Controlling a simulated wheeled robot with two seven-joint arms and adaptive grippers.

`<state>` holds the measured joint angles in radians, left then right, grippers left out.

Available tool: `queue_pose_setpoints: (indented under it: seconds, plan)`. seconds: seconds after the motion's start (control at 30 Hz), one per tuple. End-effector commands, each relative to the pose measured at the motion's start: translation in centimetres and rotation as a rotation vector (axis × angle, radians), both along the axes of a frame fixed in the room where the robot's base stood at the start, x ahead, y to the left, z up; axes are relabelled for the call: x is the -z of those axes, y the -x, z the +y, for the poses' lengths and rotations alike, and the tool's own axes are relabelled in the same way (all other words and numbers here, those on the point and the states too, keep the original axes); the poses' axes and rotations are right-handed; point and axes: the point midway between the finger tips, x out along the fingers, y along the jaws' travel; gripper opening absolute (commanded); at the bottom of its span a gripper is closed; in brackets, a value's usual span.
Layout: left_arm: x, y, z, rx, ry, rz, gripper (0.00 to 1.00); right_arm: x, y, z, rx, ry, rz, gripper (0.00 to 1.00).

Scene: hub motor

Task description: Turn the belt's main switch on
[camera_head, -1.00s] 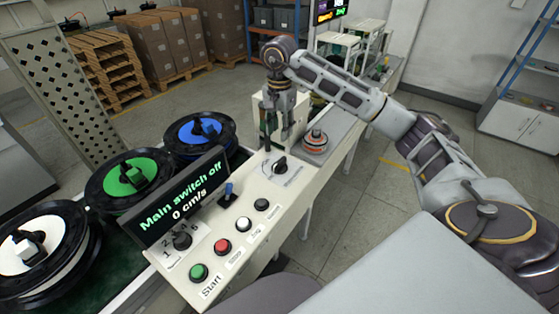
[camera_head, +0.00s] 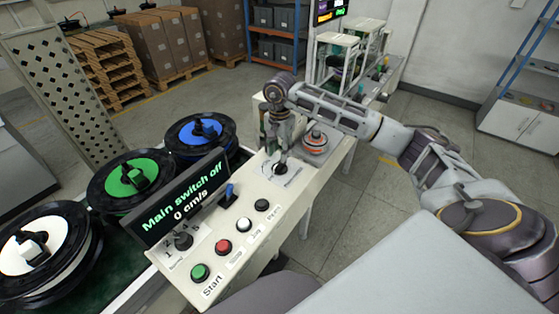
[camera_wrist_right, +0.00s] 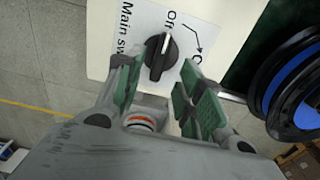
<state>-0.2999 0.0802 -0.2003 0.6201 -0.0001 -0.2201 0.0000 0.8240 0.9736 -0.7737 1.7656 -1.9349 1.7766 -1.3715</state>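The main switch is a black rotary knob (camera_wrist_right: 161,56) on a white label marked "Main sw" and "Off" in the right wrist view. Its white pointer line points towards "Off". The display (camera_head: 178,203) reads "Main switch off" and "0 cm/s". My right gripper (camera_wrist_right: 153,95) is open, with its green-padded fingers apart and the knob just beyond and between their tips. In the head view, my right gripper (camera_head: 281,158) is right over the knob and hides most of it. I cannot tell whether the fingers touch it. My left gripper is not in view.
On the panel are a green Start button (camera_head: 200,272), a red button (camera_head: 223,247), a white button (camera_head: 243,224), a black button (camera_head: 262,205) and a blue lever (camera_head: 228,195). An orange-banded round part (camera_head: 315,143) stands close to the right gripper. Reels stand left of the display.

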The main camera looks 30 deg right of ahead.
Motion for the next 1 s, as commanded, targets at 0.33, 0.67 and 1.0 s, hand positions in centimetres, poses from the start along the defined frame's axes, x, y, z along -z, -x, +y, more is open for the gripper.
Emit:
queue_pose_setpoints:
  seconds: [0.33,0.67,1.0]
  plan:
    - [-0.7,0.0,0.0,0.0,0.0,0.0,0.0,4.0,0.0,0.0,-0.001,-0.001,0.001,0.38]
    - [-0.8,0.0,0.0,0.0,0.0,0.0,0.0,5.4,0.0,0.0,-0.001,0.001,-0.001,0.38]
    - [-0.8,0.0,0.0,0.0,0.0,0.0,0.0,5.4,0.0,0.0,-0.001,0.001,-0.001,0.22]
